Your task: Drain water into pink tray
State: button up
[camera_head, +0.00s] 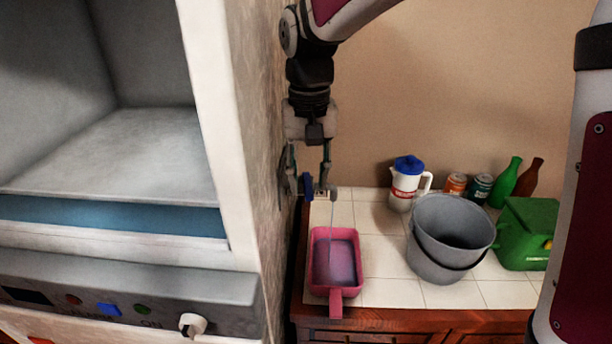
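The pink tray (315,262) sits on the white tiled counter against the side of the grey cabinet, its handle pointing to the front edge. A thin stream of water (332,225) falls into it from a small tap spout (332,193) above, and bluish liquid shows inside. A blue tap handle (306,184) is on the cabinet's side beside the spout. My gripper (308,180) points down at the tap with its fingers apart, one on each side of the blue handle. I cannot tell whether a finger touches the handle.
A grey bucket (430,252), a green box (527,230), a white jug with blue lid (405,185), two cans and two bottles stand right of the tray. The grey cabinet (262,150) rises close on the left. Bare tiles (385,285) lie between tray and bucket.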

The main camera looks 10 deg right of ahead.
notch_tip(320, 180, up, 10)
jog(key=shift+r, duration=0.25)
dwell(3.0)
jog(key=shift+f, duration=0.1)
jog(key=c, duration=0.3)
jog(key=shift+d+f, duration=0.25)
jog(key=shift+f, duration=0.05)
jog(key=c, duration=0.5)
jog(key=s+d+f+m+g+y, duration=0.1)
jog(key=d+f+m+g+y, duration=0.1)
jog(key=f, duration=0.4)
jog(key=shift+d+f+m+g, duration=0.4)
jog(key=shift+d+m+g, duration=0.3)
jog(key=shift+d, duration=0.2)
jog(key=m+t+y+b, duration=0.2)
jog(key=m+t+y, duration=0.2)
jog(key=m+y, duration=1.1)
send_near(311, 191)
jog(key=a+f+y+p, duration=0.1)
jog(key=a+p, duration=0.2)
jog(key=a, duration=0.3)
jog(key=shift+w+a+f+p, duration=0.25)
jog(key=shift+w+a+p, duration=0.05)
jog(key=shift+w+p, duration=0.05)
